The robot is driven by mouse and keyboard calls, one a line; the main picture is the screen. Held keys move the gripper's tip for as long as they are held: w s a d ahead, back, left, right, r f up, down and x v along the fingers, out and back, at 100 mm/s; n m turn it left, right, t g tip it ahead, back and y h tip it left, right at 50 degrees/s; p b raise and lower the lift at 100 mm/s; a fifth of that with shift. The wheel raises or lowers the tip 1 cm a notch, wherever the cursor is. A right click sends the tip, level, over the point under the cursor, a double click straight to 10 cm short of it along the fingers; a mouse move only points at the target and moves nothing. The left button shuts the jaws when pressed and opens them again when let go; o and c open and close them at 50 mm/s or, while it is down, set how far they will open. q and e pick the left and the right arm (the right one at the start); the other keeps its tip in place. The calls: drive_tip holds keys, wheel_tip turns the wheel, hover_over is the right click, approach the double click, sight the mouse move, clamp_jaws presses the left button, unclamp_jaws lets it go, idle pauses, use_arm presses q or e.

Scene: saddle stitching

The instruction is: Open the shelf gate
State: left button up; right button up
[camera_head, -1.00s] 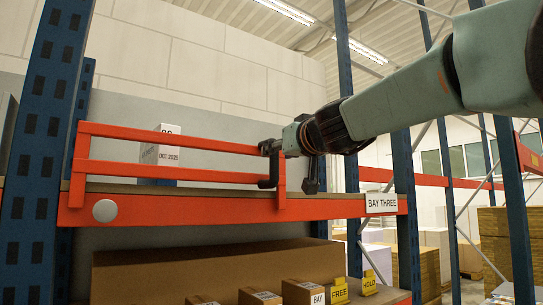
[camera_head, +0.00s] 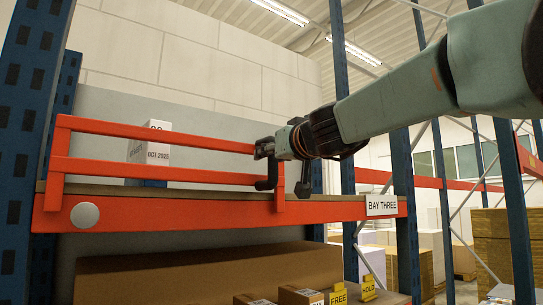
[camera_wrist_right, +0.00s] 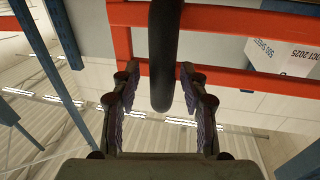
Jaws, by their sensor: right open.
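The orange shelf gate (camera_head: 160,132) is two rails with end posts, standing upright along the front of the shelf and shut across it. A dark handle (camera_head: 266,171) is at its right end. In the right wrist view the handle (camera_wrist_right: 165,55) is a thick black bar running down between my fingers. My right gripper (camera_head: 265,150) is at the gate's right end. Its fingers (camera_wrist_right: 160,90) are open, one on each side of the bar, with gaps showing. My left gripper is out of view.
A white box (camera_head: 150,150) stands on the shelf behind the gate. The orange shelf beam (camera_head: 190,213) carries a round grey disc (camera_head: 85,215) and a BAY THREE sign (camera_head: 381,204). Blue uprights (camera_head: 403,180) stand to the right. Cardboard boxes (camera_head: 200,272) sit below.

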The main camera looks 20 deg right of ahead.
drive_tip(key=shift+w+a, duration=0.2)
drive_tip(key=shift+a, duration=0.3)
drive_tip(key=shift+s+d+r, duration=0.15)
drive_tip(key=shift+s+d, duration=0.5)
drive_tip(key=shift+d, duration=0.2)
drive_tip(key=c, duration=0.3)
drive_tip(key=shift+w+a, duration=0.5)
drive_tip(key=shift+a, duration=0.1)
drive_tip(key=c, duration=0.5)
drive_tip(key=shift+d+f, duration=0.15)
drive_tip(key=shift+f, duration=0.05)
clamp_jaws()
